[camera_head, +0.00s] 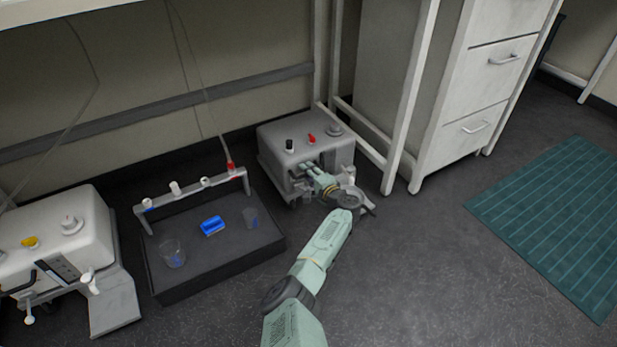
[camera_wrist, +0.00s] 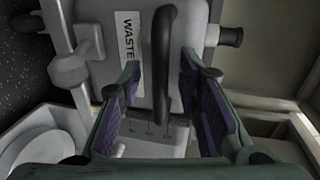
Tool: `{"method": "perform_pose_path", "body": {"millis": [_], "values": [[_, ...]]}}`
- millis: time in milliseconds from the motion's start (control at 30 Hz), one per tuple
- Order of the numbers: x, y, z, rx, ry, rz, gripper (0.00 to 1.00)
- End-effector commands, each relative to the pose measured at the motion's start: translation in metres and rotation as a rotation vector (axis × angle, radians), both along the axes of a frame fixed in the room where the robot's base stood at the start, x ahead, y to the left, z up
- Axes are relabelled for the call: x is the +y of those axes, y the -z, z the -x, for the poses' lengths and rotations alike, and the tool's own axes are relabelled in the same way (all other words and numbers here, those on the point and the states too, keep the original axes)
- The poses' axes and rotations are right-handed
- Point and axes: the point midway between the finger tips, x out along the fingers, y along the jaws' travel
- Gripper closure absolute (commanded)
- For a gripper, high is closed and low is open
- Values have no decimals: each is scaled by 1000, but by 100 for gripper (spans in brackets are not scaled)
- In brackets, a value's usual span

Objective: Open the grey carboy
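The grey carboy (camera_head: 275,139) stands on the floor at the back middle, against the wall. Its top carries a black cap (camera_head: 289,145), a red cap (camera_head: 311,139) and a grey round cap (camera_head: 335,129). My gripper (camera_head: 309,171) is at its front side, partly hiding that face. In the wrist view, the carboy's face carries a WASTE label (camera_wrist: 129,45) and a black upright handle (camera_wrist: 163,45). My gripper (camera_wrist: 160,80) is open there, its two fingers on either side of the handle, with visible gaps. I cannot tell how deep the handle sits between them.
A dark tray (camera_head: 205,272) with a grey rail (camera_head: 190,189), beakers and a blue block (camera_head: 212,226) lies to the left. A whiter carboy (camera_head: 70,207) stands at far left. A bench leg (camera_head: 404,110) and drawer cabinet (camera_head: 470,90) are close on the right.

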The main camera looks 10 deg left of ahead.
Motion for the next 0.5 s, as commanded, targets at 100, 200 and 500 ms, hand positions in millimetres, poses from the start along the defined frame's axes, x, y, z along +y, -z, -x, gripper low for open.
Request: {"method": "perform_pose_path", "body": {"millis": [100,200,500], "values": [[0,0,0,0,0,0,69],[0,0,0,0,0,0,70],[0,0,0,0,0,0,90]]}}
